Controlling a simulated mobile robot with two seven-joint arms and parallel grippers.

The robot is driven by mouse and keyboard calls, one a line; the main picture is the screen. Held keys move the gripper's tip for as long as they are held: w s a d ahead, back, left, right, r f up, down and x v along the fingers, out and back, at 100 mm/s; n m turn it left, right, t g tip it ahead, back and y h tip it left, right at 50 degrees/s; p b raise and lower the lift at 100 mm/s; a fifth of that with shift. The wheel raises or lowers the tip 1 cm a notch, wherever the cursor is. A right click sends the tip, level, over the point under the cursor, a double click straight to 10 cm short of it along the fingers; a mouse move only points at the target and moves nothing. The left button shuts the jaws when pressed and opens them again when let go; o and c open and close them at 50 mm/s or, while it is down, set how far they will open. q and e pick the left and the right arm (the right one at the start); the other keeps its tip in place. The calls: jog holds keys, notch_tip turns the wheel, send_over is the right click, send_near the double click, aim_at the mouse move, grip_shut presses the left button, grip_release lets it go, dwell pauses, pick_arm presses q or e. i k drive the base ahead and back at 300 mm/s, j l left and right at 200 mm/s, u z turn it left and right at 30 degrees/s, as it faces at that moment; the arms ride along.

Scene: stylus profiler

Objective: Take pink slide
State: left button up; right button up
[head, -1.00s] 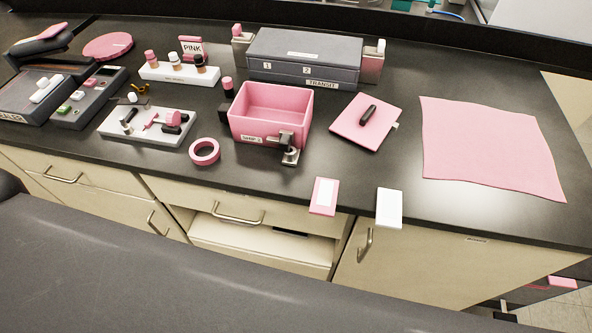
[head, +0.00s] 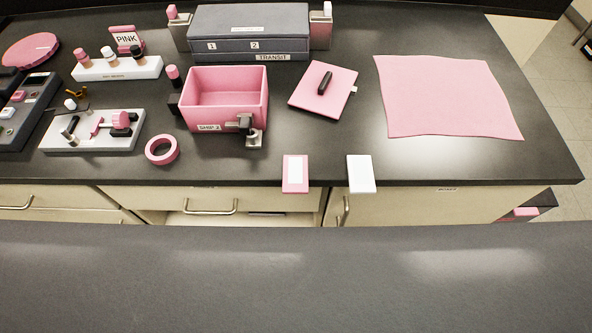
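A flat pink slide with a white label (head: 295,173) lies at the front edge of the black bench, its near end reaching the edge. A plain white slide (head: 360,174) lies to its right, a short gap apart. Neither of my grippers is in the head view.
On the black bench (head: 330,150), a pink open box (head: 225,120) with a metal latch stands behind and left of the slides. A pink tape ring (head: 161,150), a white tool block (head: 90,143) and a pink lid (head: 322,90) are nearby. A pink cloth (head: 445,95) covers the right.

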aim_at(295, 173)
jog(key=z, duration=1.75)
jog(key=k+j, duration=1)
jog(key=k+l, duration=0.05)
